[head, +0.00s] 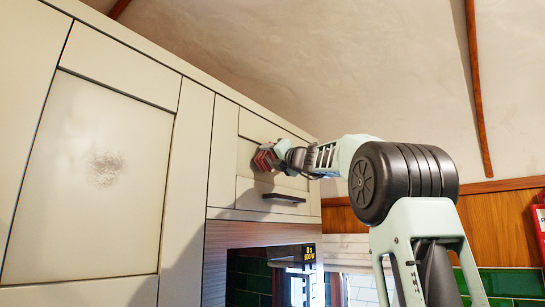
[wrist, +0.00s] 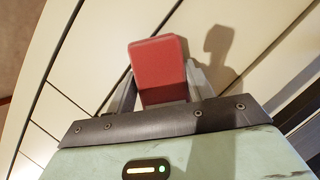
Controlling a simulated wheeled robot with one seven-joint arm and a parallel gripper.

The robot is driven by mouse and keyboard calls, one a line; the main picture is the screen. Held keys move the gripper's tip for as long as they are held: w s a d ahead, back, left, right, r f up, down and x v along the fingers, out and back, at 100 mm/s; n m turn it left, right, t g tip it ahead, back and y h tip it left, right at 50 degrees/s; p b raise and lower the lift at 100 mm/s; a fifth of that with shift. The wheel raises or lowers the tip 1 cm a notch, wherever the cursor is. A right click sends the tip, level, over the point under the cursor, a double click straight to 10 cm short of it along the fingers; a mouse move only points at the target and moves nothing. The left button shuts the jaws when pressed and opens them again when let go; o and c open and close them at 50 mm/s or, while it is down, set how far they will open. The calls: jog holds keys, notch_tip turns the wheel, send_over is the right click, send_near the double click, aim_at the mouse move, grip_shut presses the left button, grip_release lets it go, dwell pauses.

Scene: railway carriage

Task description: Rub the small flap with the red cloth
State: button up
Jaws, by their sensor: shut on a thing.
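The red cloth (head: 264,159), a folded block-like pad, is held between the fingers of my gripper (head: 277,155). In the wrist view, the red cloth (wrist: 160,68) sticks out past the fingertips, and my gripper (wrist: 160,88) is shut on it. The small flap (head: 255,191) is a cream cabinet front with a dark handle (head: 284,198) low on it, at the upper middle of the head view. The cloth is in front of the flap's panel, above the handle. Whether it touches the surface I cannot tell. The cloth and gripper hide part of the panel.
A large cream door (head: 70,215) with a grey-brown smudge (head: 106,168) fills the left. The sloped ceiling (head: 330,60) is above; open air lies right of the cabinets.

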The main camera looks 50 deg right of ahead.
jog(key=shift+d+p, duration=0.75)
jog(key=shift+d, duration=1.25)
jog(key=shift+w, duration=0.15)
jog(key=shift+a, duration=0.15)
jog(key=shift+a+b, duration=0.6)
jog(key=shift+a, duration=1.35)
jog(key=shift+s+d+b, duration=0.15)
jog(key=shift+s+b, duration=0.1)
jog(key=shift+s, duration=1.25)
jog(key=shift+s+d+b, duration=0.15)
jog(key=shift+s+b, duration=0.05)
jog(key=shift+s, duration=1.25)
jog(key=shift+s, duration=0.15)
